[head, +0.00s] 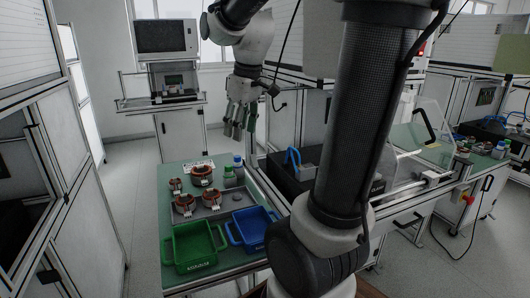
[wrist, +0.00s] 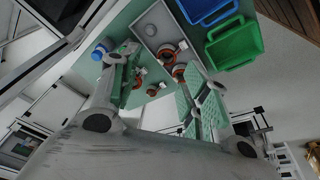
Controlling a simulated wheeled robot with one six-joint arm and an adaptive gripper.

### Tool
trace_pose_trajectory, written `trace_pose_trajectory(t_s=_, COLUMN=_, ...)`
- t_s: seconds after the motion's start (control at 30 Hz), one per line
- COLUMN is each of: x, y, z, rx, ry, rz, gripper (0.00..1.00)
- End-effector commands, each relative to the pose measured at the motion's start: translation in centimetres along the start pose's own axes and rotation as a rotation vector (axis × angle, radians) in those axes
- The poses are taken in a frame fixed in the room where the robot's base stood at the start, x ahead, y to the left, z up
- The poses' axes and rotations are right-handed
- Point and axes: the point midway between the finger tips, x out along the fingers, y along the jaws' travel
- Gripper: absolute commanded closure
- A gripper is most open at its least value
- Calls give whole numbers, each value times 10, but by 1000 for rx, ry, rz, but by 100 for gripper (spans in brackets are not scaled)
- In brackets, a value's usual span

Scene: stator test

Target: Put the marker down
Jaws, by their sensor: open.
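I cannot make out a marker in either view. My gripper (head: 239,128) hangs fingers-down in the head view, above and beyond the far end of the green-topped table (head: 173,250). In the wrist view my gripper (wrist: 162,66) has its two green-padded fingers spread wide apart. Nothing is held between the fingers. The table top with copper-wound stators shows beyond the gap.
Several stators (head: 202,175) stand on the table, some on a grey tray (wrist: 148,24). Small bottles (head: 238,163) stand at the right edge. A green bin (head: 194,246) and a blue bin (head: 252,229) sit at the near end. A black case (head: 290,178) lies to the right.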

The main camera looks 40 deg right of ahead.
Motion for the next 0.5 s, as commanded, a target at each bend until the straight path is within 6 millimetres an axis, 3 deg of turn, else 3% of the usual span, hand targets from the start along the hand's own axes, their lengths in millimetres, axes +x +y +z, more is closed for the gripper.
trace_pose_trajectory(t_s=0.1, x=-18, y=-33, z=47, rx=116, ry=53, rz=27, gripper=54)
trace_pose_trajectory(t_s=0.23, x=-21, y=-57, z=90, rx=233, ry=99, rz=42, gripper=54)
trace_pose_trajectory(t_s=0.4, x=-16, y=-72, z=123, rx=327, ry=136, rz=48, gripper=54)
trace_pose_trajectory(t_s=0.5, x=-14, y=-75, z=130, rx=350, ry=144, rz=48, gripper=54)
